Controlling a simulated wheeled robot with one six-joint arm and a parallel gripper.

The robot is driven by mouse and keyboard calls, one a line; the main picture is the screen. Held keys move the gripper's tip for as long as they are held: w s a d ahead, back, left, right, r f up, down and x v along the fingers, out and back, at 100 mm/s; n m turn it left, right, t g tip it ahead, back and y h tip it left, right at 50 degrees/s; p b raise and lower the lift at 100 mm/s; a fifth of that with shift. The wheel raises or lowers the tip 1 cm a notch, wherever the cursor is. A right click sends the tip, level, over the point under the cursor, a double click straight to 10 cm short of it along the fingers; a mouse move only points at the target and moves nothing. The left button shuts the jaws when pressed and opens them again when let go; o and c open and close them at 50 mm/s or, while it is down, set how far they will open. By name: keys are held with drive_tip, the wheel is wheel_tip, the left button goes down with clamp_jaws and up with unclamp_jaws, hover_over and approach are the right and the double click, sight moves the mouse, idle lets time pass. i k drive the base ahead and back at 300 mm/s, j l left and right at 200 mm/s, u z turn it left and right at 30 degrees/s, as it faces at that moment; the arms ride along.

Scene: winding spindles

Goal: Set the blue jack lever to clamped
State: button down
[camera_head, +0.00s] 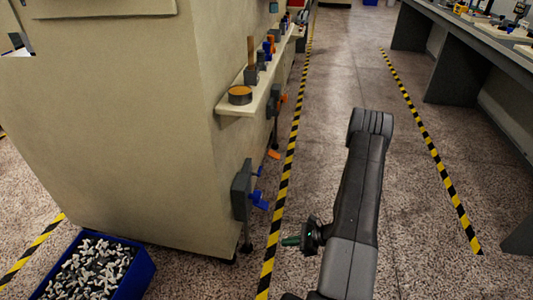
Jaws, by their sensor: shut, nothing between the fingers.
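The blue jack lever (259,201) sticks out to the right from a dark grey block (241,189) low on the side of the beige machine. A smaller blue part (258,172) shows just above it. My gripper (288,241) is below and to the right of the lever, apart from it, with its green tip facing left toward the machine. It is shut and empty. The lever's marked positions are too small to read.
A beige shelf (233,107) with a round tin and spindle parts juts from the machine (110,130) above the lever. A blue bin (139,279) of pale parts stands at lower left. Yellow-black tape (287,175) runs along the aisle. A grey workbench (460,35) is at right.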

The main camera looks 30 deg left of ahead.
sight(258, 174)
drive_tip(key=i+j, duration=0.4)
drive_tip(key=i, duration=0.15)
drive_tip(key=i+j, duration=0.45)
drive_tip(key=i, duration=0.05)
